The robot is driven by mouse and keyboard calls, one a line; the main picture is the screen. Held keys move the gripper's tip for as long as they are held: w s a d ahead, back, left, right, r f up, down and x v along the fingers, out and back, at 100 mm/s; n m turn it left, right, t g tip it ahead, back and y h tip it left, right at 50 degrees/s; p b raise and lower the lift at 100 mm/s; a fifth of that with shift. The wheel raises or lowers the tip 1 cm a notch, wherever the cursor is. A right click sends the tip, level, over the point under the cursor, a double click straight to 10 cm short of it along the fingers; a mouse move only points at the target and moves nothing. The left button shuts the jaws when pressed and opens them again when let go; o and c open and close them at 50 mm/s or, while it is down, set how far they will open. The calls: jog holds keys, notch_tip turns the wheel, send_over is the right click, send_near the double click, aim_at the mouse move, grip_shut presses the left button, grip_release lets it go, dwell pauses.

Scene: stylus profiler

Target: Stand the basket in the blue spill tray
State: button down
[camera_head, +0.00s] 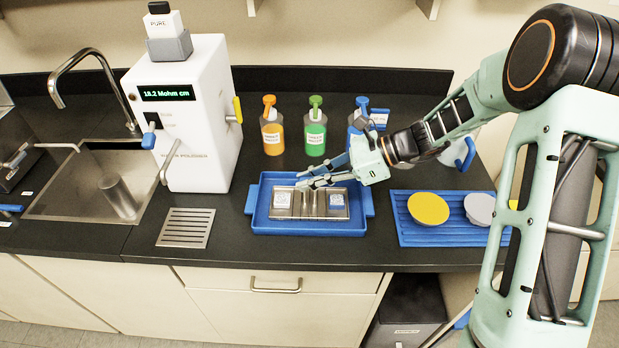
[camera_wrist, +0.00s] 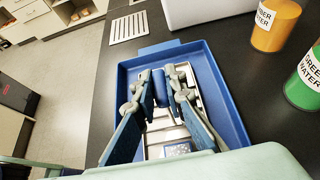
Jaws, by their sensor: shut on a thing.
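The basket (camera_head: 309,208) is a low silver metal piece with two pale square patches on it. In the head view it is within the blue spill tray (camera_head: 256,219), level with its long sides along the tray. In the wrist view, parts of the basket (camera_wrist: 161,133) show between my fingers, inside the tray's rim (camera_wrist: 236,128). My gripper (camera_head: 312,181) reaches in from the right, above the basket's back side. It is shut on a blue part between the fingertips (camera_wrist: 163,84), apparently the basket's handle. My fingers hide much of the basket, and I cannot tell whether its underside touches the tray floor.
Orange (camera_head: 272,130), green (camera_head: 315,132) and blue (camera_head: 357,128) bottles stand behind the tray. A white water unit (camera_head: 185,120) and a drain grate (camera_head: 186,228) are left. A blue ribbed mat (camera_head: 432,236) with yellow and grey discs is right.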

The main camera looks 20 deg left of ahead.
jog(key=c, duration=2.4)
grip_release()
jog(key=shift+f, duration=0.15)
jog(key=o, duration=0.4)
jog(key=shift+r, duration=0.3)
jog(key=b+v, duration=0.1)
jog(key=v, duration=1.1)
jog(key=shift+s+f, duration=0.1)
